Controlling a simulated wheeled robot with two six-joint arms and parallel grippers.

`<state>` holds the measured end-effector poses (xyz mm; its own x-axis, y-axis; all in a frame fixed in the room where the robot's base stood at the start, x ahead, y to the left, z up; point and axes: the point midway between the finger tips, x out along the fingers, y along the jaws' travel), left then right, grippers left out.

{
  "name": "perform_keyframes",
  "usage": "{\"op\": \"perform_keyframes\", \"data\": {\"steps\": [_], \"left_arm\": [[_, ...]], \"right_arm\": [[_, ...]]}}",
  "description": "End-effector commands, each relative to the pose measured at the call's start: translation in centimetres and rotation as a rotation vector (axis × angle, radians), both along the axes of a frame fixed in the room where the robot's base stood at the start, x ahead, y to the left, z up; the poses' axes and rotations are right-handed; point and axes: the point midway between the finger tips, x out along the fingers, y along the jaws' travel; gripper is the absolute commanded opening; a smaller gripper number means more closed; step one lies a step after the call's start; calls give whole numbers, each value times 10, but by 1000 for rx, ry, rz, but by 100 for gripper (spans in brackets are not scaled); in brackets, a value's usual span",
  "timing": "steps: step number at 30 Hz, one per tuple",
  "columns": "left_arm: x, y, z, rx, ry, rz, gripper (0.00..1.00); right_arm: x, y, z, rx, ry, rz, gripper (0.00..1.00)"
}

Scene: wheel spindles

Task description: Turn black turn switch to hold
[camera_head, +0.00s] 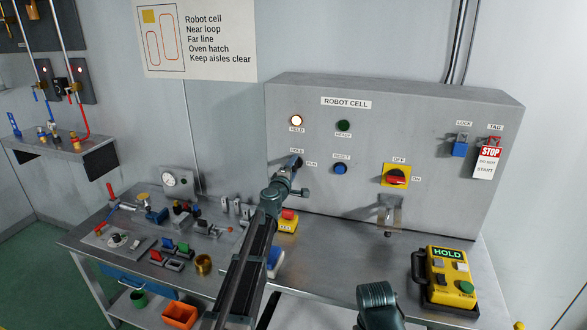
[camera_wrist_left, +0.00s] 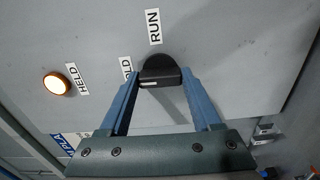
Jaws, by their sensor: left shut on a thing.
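The black turn switch (camera_wrist_left: 164,70) is on the grey ROBOT CELL panel (camera_head: 235,0), between the HOLD label (camera_wrist_left: 127,67) and the RUN label (camera_wrist_left: 154,27). Its white mark is at the left end in the left wrist view, on the HOLD label's side. My left gripper (camera_wrist_left: 160,78) is shut on the switch, one blue finger on each side. The HELD lamp (camera_head: 296,120) glows; the READY lamp (camera_head: 344,125) is dark green and looks unlit.
A blue RESET button (camera_head: 340,169) and a red-and-yellow OFF/ON switch (camera_head: 396,176) are right of my left gripper. A blue lock (camera_head: 460,149) and a STOP tag (camera_head: 487,162) hang farther right. A yellow HOLD pendant (camera_head: 447,277) stands on the bench. Small parts crowd the bench's left.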

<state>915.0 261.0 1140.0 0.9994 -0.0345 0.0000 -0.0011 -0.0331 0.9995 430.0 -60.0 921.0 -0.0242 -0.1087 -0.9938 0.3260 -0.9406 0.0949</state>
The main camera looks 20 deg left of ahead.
Motion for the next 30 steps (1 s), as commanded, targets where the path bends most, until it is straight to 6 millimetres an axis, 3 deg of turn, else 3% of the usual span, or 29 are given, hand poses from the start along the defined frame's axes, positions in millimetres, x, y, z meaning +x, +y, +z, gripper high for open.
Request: {"op": "perform_keyframes", "data": {"steps": [20,21,25,30], "left_arm": [[-1,0,0,-51,2,1,9],[-1,0,0,-50,2,1,72],[-1,0,0,-50,2,1,95],[0,0,0,-49,2,1,95]], "right_arm": [[0,0,0,0,0,0,50],[0,0,0,0,0,0,50],[0,0,0,0,0,0,50],[0,0,0,0,0,0,50]]}}
